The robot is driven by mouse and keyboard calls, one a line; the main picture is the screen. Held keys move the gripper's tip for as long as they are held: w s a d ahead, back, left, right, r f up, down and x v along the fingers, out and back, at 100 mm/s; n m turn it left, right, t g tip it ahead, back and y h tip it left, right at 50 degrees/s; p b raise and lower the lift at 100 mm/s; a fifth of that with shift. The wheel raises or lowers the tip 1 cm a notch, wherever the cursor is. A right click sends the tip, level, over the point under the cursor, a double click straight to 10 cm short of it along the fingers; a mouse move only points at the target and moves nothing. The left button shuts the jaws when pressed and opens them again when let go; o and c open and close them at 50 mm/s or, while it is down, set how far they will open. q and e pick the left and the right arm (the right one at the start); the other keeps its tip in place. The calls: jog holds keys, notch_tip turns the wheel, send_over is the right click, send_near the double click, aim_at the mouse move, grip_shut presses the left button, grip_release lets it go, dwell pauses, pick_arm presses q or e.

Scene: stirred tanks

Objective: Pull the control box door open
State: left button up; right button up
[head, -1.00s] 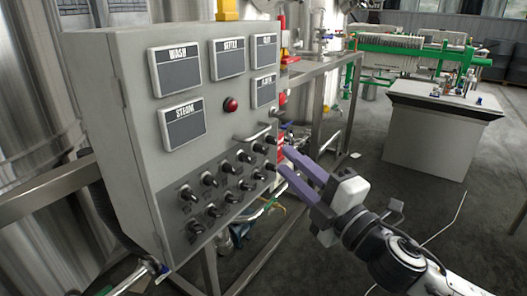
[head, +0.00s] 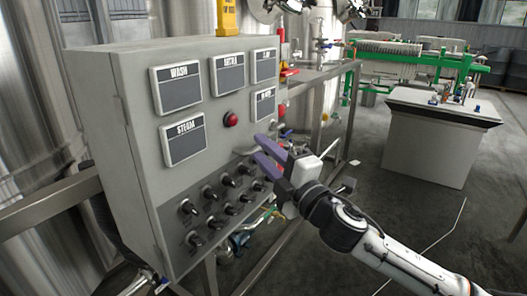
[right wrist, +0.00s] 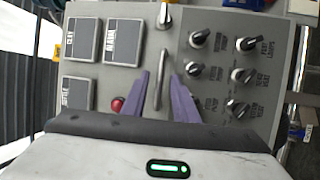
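The grey control box (head: 140,140) stands at the left of the head view, and its front door panel (head: 214,172) looks shut. A bar handle (head: 242,149) sits on the panel's right part, partly hidden by my fingers; it also shows in the right wrist view (right wrist: 159,88). My right gripper (head: 260,149) is open at the handle, its purple fingers pointing at the panel. In the right wrist view the handle lies between the two fingers (right wrist: 160,80), with gaps beside it. Whether the fingertips reach past the bar is hard to tell. My left gripper is not in view.
Several black knobs (head: 222,198) fill the panel below the handle. A red button (head: 230,119) and dark label plates (head: 184,142) are above. A metal frame (head: 305,76) stands behind the box. A white cabinet (head: 437,135) is farther right, with open floor between.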

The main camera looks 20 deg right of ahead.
grip_shut()
dwell(1.3)
